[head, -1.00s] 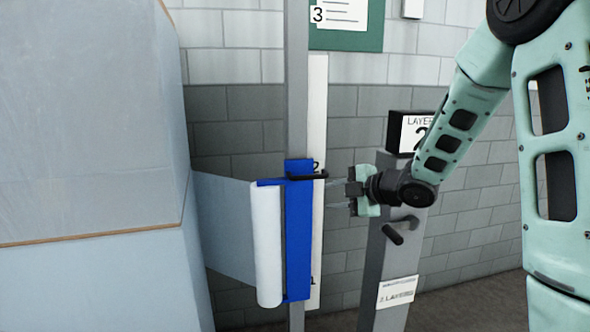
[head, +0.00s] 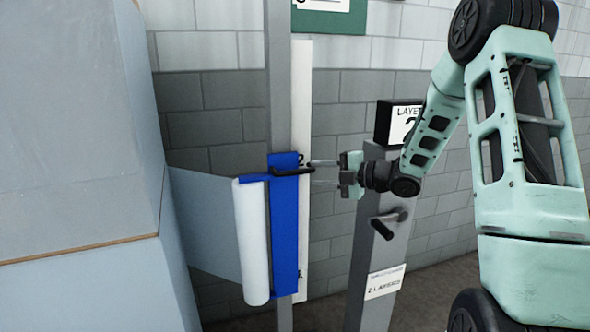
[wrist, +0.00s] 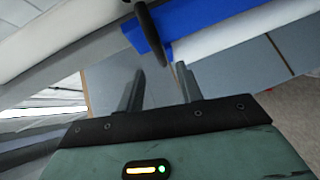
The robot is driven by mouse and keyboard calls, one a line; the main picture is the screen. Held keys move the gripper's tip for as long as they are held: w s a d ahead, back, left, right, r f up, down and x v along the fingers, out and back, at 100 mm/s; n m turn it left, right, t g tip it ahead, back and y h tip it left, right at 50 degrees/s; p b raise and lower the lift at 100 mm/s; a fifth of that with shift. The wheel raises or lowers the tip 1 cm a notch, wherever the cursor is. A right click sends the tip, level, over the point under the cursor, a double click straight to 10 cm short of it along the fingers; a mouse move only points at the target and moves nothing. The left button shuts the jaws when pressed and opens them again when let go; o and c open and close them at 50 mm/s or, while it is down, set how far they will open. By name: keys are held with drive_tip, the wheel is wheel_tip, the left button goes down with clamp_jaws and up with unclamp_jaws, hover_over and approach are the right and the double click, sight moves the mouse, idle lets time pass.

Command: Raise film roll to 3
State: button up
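The film roll (head: 251,240) is a white upright cylinder on a blue carriage (head: 285,232) on a grey mast (head: 279,90). Its film stretches left to the wrapped load. A black handle (head: 296,170) sticks out near the carriage top, beside the mark 2 on the white scale strip (head: 301,100). My gripper (head: 312,172) is open, its fingers pointing left at the handle's right end. In the wrist view the dark handle (wrist: 150,35) hangs just ahead of the two spread fingers (wrist: 160,88), in line with the gap. Contact cannot be told.
A film-covered load (head: 75,150) fills the left side. A grey post (head: 378,240) with a LAYERS display (head: 399,122) and a black crank (head: 388,222) stands below and behind my forearm. A green board (head: 330,18) hangs on the tiled wall above.

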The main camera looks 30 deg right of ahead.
sight(298, 172)
drive_tip(key=p+x, duration=0.1)
drive_tip(key=x, duration=0.7)
drive_tip(key=shift+r, duration=0.1)
clamp_jaws()
